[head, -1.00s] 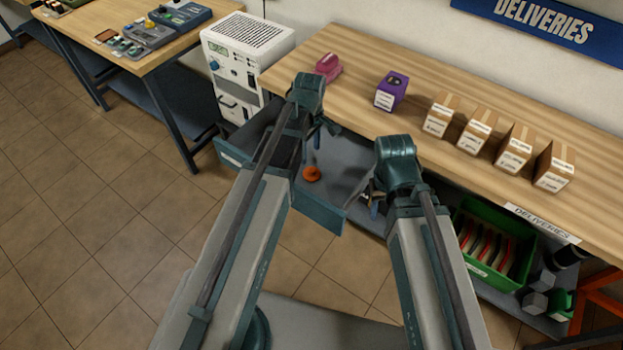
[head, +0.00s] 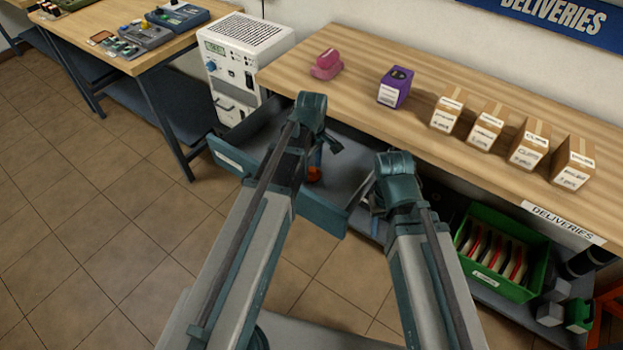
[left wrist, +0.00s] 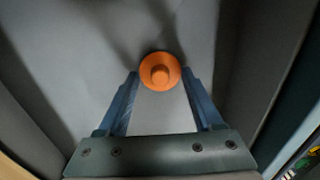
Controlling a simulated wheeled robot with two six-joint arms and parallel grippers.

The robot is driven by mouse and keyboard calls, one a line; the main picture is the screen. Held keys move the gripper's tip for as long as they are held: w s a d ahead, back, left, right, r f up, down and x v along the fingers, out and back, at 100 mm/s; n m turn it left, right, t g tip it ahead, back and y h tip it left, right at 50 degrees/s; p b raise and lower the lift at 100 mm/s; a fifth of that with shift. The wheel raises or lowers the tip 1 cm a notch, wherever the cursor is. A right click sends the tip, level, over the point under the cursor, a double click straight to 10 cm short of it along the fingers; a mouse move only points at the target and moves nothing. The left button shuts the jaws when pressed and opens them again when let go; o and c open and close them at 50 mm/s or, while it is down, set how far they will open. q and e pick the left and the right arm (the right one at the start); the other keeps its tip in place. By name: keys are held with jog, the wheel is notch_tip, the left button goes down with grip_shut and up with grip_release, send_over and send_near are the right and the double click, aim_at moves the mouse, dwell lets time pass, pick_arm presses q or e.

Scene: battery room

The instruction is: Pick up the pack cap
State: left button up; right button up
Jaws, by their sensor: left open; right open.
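The orange round pack cap (head: 314,174) lies on the floor of the open grey drawer (head: 322,212) under the deliveries bench. My left gripper (head: 317,160) is down over the drawer and partly covers the cap in the head view. In the left wrist view the cap (left wrist: 160,72) sits between the tips of my two open blue fingers, with its raised round knob facing the camera. I cannot tell whether the fingers touch it. My right gripper (head: 372,197) is open and empty beside the drawer's right side, mostly hidden behind its own wrist.
The drawer walls stand close around my left gripper. The bench (head: 350,110) above holds a pink object (head: 326,65), a purple box (head: 395,88) and several cartons. A green crate (head: 500,252) sits on the lower shelf at the right. A white machine (head: 235,75) stands left of the bench.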

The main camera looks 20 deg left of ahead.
aim_at(311, 169)
pick_arm(q)
jog(key=shift+c, duration=0.2)
grip_shut()
jog(key=shift+r, duration=0.1)
pick_arm(e)
jog(key=shift+r, duration=0.1)
pick_arm(q)
notch_tip(311, 169, up, 10)
jog(key=p, duration=1)
pick_arm(e)
notch_tip(311, 169, up, 10)
